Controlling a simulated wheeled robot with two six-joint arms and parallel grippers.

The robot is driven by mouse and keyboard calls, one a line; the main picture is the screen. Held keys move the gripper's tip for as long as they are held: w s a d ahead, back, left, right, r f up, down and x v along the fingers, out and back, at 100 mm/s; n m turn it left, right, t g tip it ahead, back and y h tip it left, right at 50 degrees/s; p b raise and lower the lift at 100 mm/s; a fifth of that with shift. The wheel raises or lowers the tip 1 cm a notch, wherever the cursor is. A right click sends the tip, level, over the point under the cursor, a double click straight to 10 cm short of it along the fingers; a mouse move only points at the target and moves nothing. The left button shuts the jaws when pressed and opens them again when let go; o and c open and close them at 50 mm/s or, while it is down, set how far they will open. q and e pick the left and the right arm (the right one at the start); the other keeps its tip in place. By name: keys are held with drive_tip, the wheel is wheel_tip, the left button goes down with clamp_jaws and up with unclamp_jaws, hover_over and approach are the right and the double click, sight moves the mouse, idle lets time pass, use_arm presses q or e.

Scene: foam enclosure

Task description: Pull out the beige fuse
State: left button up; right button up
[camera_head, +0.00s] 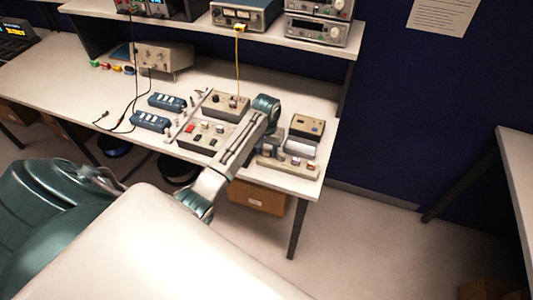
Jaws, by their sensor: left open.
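My left arm reaches over the workbench (75,83), and its left gripper (272,150) points down at the bench's right end. It is open, small in the picture and partly hidden by its own wrist. It is at the left part of a low beige fuse strip (290,165) near the front edge. The strip carries a few small coloured pieces, one of them purplish (311,167). I cannot tell which piece is the beige fuse; it may be hidden by the gripper. My right gripper is not in view.
A beige box with a dark top (306,126) stands behind the strip. Control boxes (204,137) and blue power strips (152,121) lie to the left. A yellow cable (237,65) hangs from the shelf instruments. A cardboard box (257,197) is below the bench.

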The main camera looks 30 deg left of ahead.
sight(267, 150)
use_arm(q)
clamp_jaws()
drive_tip(key=shift+r, duration=0.1)
drive_tip(key=shift+r, duration=2.95)
